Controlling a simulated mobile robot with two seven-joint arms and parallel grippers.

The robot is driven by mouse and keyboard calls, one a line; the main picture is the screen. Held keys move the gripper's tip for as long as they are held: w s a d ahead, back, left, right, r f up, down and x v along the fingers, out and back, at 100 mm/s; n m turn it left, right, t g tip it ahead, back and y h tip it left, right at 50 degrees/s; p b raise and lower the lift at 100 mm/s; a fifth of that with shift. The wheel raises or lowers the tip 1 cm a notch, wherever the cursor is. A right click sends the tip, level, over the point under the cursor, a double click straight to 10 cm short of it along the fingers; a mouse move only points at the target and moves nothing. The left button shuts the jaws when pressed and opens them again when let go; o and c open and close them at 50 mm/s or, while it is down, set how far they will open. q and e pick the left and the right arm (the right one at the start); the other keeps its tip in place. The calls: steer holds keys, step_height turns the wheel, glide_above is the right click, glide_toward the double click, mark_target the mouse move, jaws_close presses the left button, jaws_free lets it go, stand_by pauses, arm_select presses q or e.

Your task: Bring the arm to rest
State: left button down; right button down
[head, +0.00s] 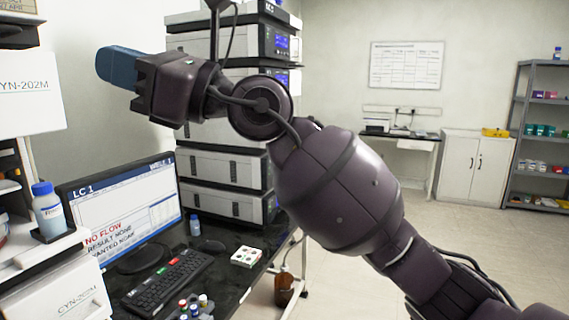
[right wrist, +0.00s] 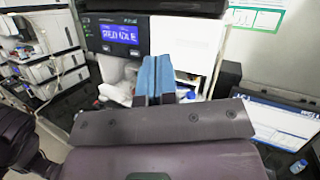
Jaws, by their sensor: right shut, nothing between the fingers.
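My right arm reaches in from the lower right of the head view and stretches across to the upper left. My right gripper (head: 120,66), with blue fingers, is raised above the monitor, in front of the instrument stack. In the right wrist view its blue fingers (right wrist: 156,78) are pressed together with nothing between them. Behind them is an instrument with a blue lit display (right wrist: 120,34) and an opening holding white items and a bottle. My left gripper is in neither view.
A monitor (head: 122,210) reading "NO FLOW", a keyboard (head: 168,283) and a small white tray (head: 246,257) are on the black bench. A stack of instruments (head: 225,165) stands behind. A bottle (head: 48,210) stands at left. The floor (head: 430,240) at right is open.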

steer(key=w+d+f+m+t+y, duration=0.3)
steer(key=w+d+f+m+t, duration=0.3)
steer(key=w+d+f+m, duration=0.3)
steer(key=w+d+f+m+t+h, duration=0.2)
steer(key=d+f+m+t+h, duration=0.65)
steer(key=f+m, duration=0.65)
steer(key=w+d+f+m+t+h, duration=0.2)
steer(key=d+f+m+t+h, duration=0.55)
steer(key=d+f+m, duration=0.6)
steer(key=s+d+f+m+g+h, duration=0.1)
steer(key=s+d+f+m+h, duration=0.1)
steer(key=s+d+f+m, duration=0.3)
steer(key=s+d+f+m+h, duration=0.1)
steer(key=f+m+h, duration=0.15)
steer(key=f, duration=0.55)
steer(key=s+d+f+m+g+h, duration=0.1)
steer(key=s+d+f+m+h, duration=0.1)
steer(key=s+d+f+m, duration=0.25)
steer(key=s+d+f+m+g+h, duration=0.1)
steer(key=s+d+f+m+g, duration=0.2)
steer(key=s+f, duration=0.4)
steer(key=s+d+f+m+g+h, duration=0.1)
steer(key=s+d+f+m, duration=0.3)
steer(key=s+f, duration=0.4)
steer(key=shift+s+g, duration=0.9)
steer(key=shift+s, duration=0.15)
steer(key=shift+f, duration=0.1)
